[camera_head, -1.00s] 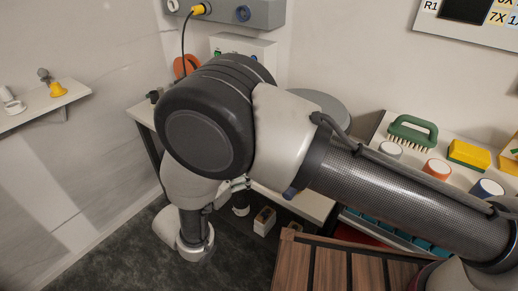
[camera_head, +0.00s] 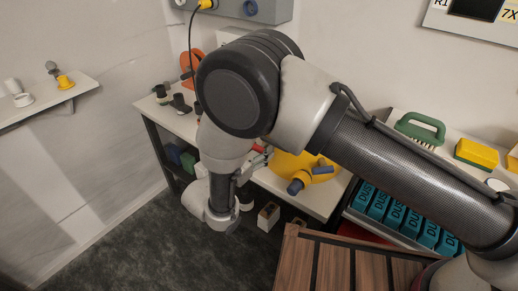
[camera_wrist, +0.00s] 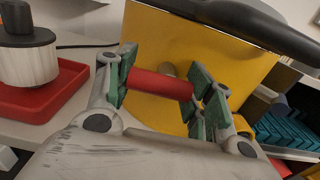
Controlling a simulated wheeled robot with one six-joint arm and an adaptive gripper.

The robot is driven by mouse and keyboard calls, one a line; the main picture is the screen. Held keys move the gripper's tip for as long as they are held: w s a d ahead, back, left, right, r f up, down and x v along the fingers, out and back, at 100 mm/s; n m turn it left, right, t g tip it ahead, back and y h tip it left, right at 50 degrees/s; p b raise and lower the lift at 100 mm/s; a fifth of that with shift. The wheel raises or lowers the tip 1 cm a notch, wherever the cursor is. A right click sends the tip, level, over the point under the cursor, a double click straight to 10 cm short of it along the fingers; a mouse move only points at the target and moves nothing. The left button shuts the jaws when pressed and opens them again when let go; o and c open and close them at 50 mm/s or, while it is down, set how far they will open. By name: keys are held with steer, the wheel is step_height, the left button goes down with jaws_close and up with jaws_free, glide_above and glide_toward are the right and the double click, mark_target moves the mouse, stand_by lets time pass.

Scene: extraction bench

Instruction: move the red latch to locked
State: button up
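The red latch (camera_wrist: 160,84) is a short red bar lying nearly level on the yellow face (camera_wrist: 225,50) of a machine in the wrist view. My gripper (camera_wrist: 162,85) has its green-padded fingers spread apart, one at each end of the bar. The bar's ends lie close to the pads; I cannot tell whether they touch. In the head view a small red piece, likely the latch (camera_head: 259,149), shows beside my gripper (camera_head: 257,160), partly hidden by my arm. The yellow machine (camera_head: 288,167) stands on the bench behind my arm. Lock markings are not visible.
A red tray (camera_wrist: 40,103) holding a white and black round part stands left in the wrist view. Teal boxes (camera_head: 395,213) fill a shelf at right. A green brush (camera_head: 420,129) and yellow sponge (camera_head: 477,152) lie above. A wooden slatted surface (camera_head: 335,262) is in front.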

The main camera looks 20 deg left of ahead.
steer(key=shift+c, duration=0.5)
steer(key=shift+m, duration=0.3)
steer(key=m, duration=0.2)
steer(key=shift+r+m, duration=0.15)
steer(key=shift+m, duration=0.15)
steer(key=m, duration=0.4)
steer(key=shift+d+r+m, duration=0.1)
steer(key=shift+r+m, duration=0.05)
steer(key=shift+m, duration=0.15)
steer(key=m, duration=0.3)
steer(key=shift+s+d+m, duration=0.1)
steer(key=shift+m, duration=0.2)
steer(key=shift+d+r+m, duration=0.1)
steer(key=shift+d+m, duration=0.05)
steer(key=shift+m, duration=1.65)
steer(key=o, duration=1)
